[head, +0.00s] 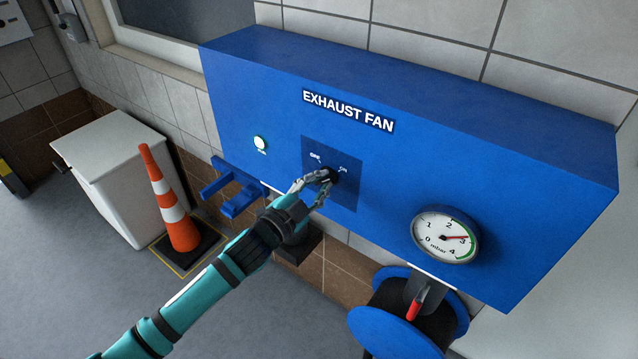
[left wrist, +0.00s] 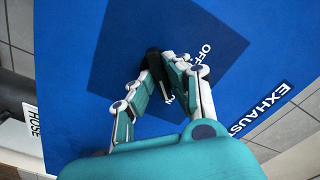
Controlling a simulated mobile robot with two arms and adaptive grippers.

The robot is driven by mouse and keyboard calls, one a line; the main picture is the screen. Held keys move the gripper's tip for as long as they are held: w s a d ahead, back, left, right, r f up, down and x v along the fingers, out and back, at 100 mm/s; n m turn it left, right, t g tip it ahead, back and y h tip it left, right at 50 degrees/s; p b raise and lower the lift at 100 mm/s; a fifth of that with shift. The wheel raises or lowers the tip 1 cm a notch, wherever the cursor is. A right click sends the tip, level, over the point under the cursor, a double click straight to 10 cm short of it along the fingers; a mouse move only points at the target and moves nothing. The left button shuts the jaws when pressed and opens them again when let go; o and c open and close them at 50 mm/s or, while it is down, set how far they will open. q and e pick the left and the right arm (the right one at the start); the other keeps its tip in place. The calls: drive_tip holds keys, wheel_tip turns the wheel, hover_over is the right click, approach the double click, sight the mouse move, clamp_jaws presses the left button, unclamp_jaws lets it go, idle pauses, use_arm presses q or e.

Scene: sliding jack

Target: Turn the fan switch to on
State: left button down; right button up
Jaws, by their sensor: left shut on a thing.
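The fan switch is a black knob (head: 333,175) on a darker blue square plate (head: 346,196) of the blue exhaust fan box (head: 500,170). The fingers partly cover the knob and, in the wrist view, the ON label. Which way the knob points is hard to tell. My right gripper is out of view.
A pressure gauge (head: 445,237) is at the box's lower right, above a blue hose reel (head: 390,335). A blue bracket (head: 238,190), traffic cone (head: 172,205) and white bin (head: 110,175) stand to the left.

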use_arm(q)
drive_tip(key=c, duration=1.3)
unclamp_jaws()
drive_tip(key=shift+c, duration=0.2)
drive_tip(key=v, duration=1.2)
drive_tip(key=shift+f, duration=0.1)
